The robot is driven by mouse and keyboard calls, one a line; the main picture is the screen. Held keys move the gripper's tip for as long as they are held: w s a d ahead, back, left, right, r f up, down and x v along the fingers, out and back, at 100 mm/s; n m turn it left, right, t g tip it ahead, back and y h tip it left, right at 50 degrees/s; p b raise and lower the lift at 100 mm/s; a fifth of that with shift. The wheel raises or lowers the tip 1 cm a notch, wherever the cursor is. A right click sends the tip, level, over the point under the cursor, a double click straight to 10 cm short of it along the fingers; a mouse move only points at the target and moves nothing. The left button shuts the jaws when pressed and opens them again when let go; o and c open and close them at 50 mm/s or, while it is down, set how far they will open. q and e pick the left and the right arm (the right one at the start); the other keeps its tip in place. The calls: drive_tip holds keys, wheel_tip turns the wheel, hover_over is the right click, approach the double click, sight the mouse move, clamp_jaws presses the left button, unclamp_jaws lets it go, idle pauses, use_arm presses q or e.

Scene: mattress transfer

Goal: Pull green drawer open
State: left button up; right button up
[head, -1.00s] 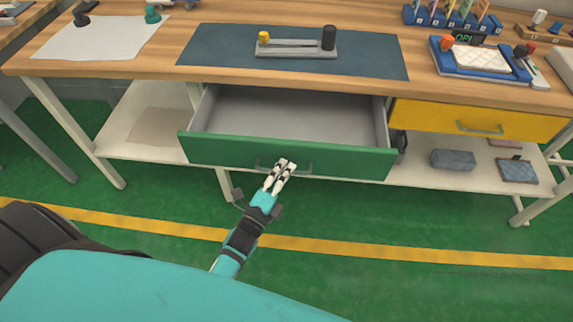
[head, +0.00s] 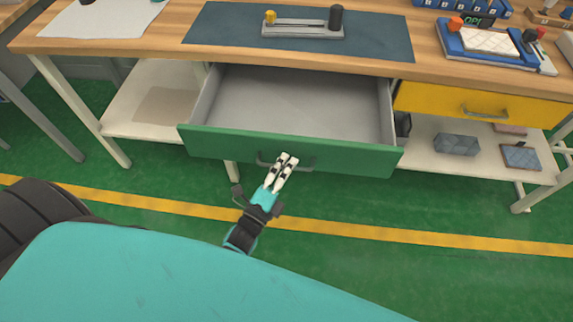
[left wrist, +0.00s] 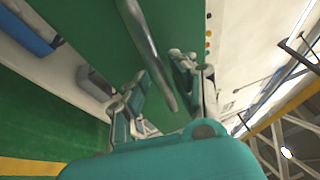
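The green drawer (head: 225,146) stands well out from under the workbench, its grey inside (head: 300,105) empty. Its handle (head: 304,165) is a bar low on the middle of the green front. My left gripper (head: 286,163) is at this handle, its two white fingers close together on it. In the left wrist view the handle (left wrist: 145,40) runs down between the two fingers (left wrist: 160,85) of my gripper, in front of the green drawer front (left wrist: 105,35). The exact finger contact is hard to see. My right gripper is not in view.
A closed yellow drawer (head: 440,103) is to the right of the green one. The bench top (head: 160,42) carries a blue mat (head: 225,25) with a fixture (head: 300,29). A lower shelf (head: 125,115) holds grey boxes at right. The green floor in front is clear.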

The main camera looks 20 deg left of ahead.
use_arm(q)
drive_tip(key=shift+o, duration=0.4)
drive_tip(key=shift+r, duration=0.1)
drive_tip(key=v, duration=1.2)
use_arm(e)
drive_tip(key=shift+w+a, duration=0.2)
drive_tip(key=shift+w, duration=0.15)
